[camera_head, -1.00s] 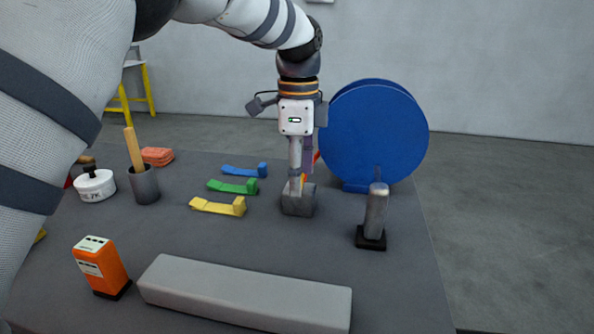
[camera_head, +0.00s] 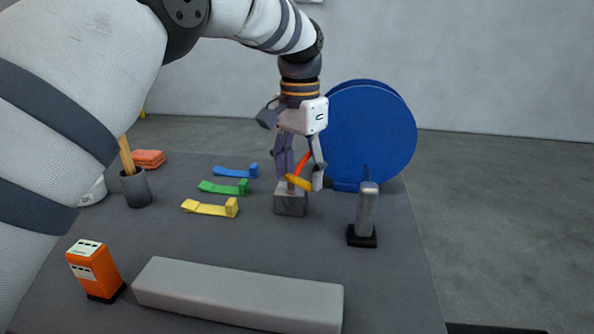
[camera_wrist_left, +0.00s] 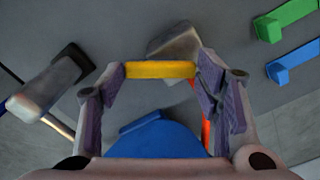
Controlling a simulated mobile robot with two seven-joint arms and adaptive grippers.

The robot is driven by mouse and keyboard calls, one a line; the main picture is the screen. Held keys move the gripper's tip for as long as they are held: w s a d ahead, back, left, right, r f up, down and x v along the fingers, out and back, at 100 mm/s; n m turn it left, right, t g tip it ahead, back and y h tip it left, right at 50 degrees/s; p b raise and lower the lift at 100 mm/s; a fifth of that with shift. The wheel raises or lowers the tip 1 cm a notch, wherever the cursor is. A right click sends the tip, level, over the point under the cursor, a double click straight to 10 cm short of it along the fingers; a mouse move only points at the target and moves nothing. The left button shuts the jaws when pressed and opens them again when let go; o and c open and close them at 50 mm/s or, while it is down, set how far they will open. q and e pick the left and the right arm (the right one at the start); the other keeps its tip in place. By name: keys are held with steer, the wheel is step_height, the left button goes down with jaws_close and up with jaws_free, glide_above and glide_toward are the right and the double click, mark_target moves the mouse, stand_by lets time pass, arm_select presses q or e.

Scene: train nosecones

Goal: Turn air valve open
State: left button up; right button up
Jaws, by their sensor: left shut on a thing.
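The air valve shows as a grey block (camera_head: 291,204) on the table with a yellow handle (camera_head: 298,183) on top. My left gripper (camera_head: 300,179) points down over the block, its fingers at the two ends of the handle. In the left wrist view the yellow handle (camera_wrist_left: 160,70) spans between the fingertips, and the grey block (camera_wrist_left: 174,45) lies beyond it. The left gripper is shut on the handle. A thin red-orange part (camera_head: 304,161) shows behind the fingers; I cannot tell what it joins. My right gripper is not in view.
A large blue disc (camera_head: 368,130) stands close behind the gripper. An upright grey piece on a black base (camera_head: 363,237) is to the right. Blue (camera_head: 236,171), green (camera_head: 224,188) and yellow (camera_head: 210,207) levers lie left. A long grey bar (camera_head: 236,295) and orange box (camera_head: 93,270) lie in front.

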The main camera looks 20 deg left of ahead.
arm_select(q)
steer(key=n, duration=0.3)
steer(key=shift+w+d+f+n, duration=0.1)
steer(key=shift+w+n, duration=0.2)
steer(key=shift+w, duration=0.05)
steer(key=shift+w+n+b, duration=0.25)
steer(key=shift+n+b, duration=0.05)
steer(key=shift+n, duration=1.4)
steer(key=o, duration=1.2)
steer(key=shift+c, duration=0.2)
step_height(320, 180, up, 8)
steer(key=shift+f, duration=0.2)
